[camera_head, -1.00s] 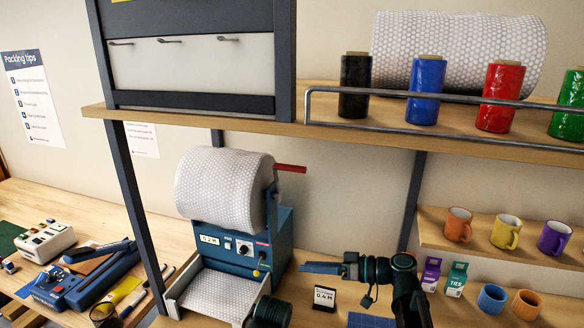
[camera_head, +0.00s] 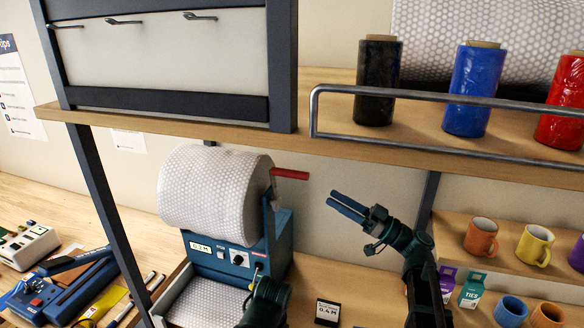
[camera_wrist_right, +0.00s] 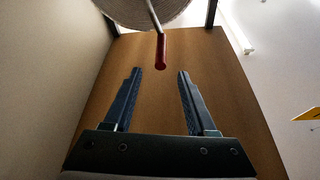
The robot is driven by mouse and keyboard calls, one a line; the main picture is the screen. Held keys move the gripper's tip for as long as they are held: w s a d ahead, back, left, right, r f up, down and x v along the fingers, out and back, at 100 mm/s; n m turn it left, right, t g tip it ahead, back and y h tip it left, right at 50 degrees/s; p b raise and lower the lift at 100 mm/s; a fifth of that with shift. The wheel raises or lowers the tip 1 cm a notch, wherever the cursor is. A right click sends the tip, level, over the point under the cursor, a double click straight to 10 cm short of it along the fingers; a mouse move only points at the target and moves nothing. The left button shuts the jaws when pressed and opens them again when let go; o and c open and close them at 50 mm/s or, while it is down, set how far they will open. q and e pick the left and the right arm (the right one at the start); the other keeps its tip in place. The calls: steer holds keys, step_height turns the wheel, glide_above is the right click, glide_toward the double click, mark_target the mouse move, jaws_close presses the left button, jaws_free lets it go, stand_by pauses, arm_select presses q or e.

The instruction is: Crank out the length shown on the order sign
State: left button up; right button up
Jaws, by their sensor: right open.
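The blue dispenser (camera_head: 238,258) stands on the bench with a large roll of bubble wrap (camera_head: 215,190) on top. Its red crank handle (camera_head: 290,174) sticks out to the right of the roll. A small display on the dispenser (camera_head: 200,247) shows a figure that looks like 0.2 M. My right gripper (camera_head: 346,207) is open and empty, right of and below the handle. In the right wrist view the red handle (camera_wrist_right: 161,52) is ahead, between and beyond the fingertips (camera_wrist_right: 158,72). My left arm shows low by the tray, its fingers hidden.
A wooden shelf (camera_head: 180,131) with a metal rail (camera_head: 420,148) runs above the handle. Black, blue and red film rolls stand on it. Mugs (camera_head: 481,238) and small boxes (camera_head: 472,290) are at right. A sealer (camera_head: 65,290) lies at left.

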mark_target(292, 174)
steer(key=p+x, duration=0.5)
steer(key=x, duration=0.8)
steer(key=shift+a+r, duration=0.25)
steer(key=shift+a, duration=0.1)
jaws_close()
stand_by(1.0)
